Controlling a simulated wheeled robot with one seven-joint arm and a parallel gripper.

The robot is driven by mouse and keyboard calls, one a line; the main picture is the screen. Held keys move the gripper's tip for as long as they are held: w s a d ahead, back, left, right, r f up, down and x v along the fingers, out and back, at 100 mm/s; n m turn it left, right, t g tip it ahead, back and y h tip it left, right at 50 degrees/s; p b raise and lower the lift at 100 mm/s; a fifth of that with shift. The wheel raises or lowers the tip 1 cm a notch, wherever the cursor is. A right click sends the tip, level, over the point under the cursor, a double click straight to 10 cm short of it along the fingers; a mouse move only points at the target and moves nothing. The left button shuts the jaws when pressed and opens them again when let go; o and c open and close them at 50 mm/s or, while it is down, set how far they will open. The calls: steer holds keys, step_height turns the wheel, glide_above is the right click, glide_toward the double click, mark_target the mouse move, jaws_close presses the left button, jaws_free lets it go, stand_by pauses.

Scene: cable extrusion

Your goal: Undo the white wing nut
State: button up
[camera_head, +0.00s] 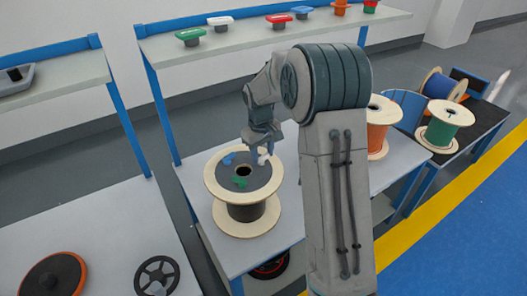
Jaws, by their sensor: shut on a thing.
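A wooden cable spool (247,228) with a dark round plate (257,180) on top stands upright on the grey table. The white wing nut (262,160) sits at the plate's upper right. A blue wing nut (228,159) is at its upper left and a green wing nut (239,181) is near its front. My gripper (262,153) points down over the plate and is shut on the white wing nut. The fingertips are small here, and my wrist covers part of the view behind them.
A shelf (240,40) with several coloured handled pieces runs above the back of the table. Orange (380,133) and green (443,128) cable spools stand to the right. A handwheel (157,275) lies on the left table. My arm hides the table's middle.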

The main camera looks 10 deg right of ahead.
mark_target(261, 157)
steer(key=n+p, duration=0.1)
steer(key=n, duration=0.5)
steer(key=shift+w+a+r+p, duration=0.1)
steer(key=shift+p, duration=0.2)
steer(key=n+p, duration=0.2)
steer(key=n, duration=0.4)
steer(key=shift+a+y, duration=0.2)
steer(key=shift+y, duration=0.1)
steer(key=shift+n, duration=0.4)
steer(key=o, duration=1)
steer(key=shift+c, duration=0.2)
step_height(261, 157, up, 14)
steer(key=shift+s, duration=0.3)
steer(key=shift+f, duration=0.2)
